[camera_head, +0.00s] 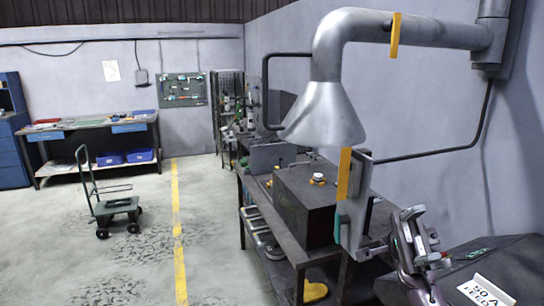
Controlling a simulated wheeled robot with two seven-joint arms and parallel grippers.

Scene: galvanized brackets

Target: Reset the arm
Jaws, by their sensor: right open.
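My right gripper (414,240) is at the lower right, on my arm that comes up from the bottom edge. It is open, with nothing seen between its fingers. My left gripper is not in view. No galvanized bracket can be made out.
A dark machine box (305,205) stands on the bench under a grey extraction hood (325,115). A grey upright plate (355,200) with a yellow strip stands close left of my right gripper. A green cart (117,207) stands on the open floor at left.

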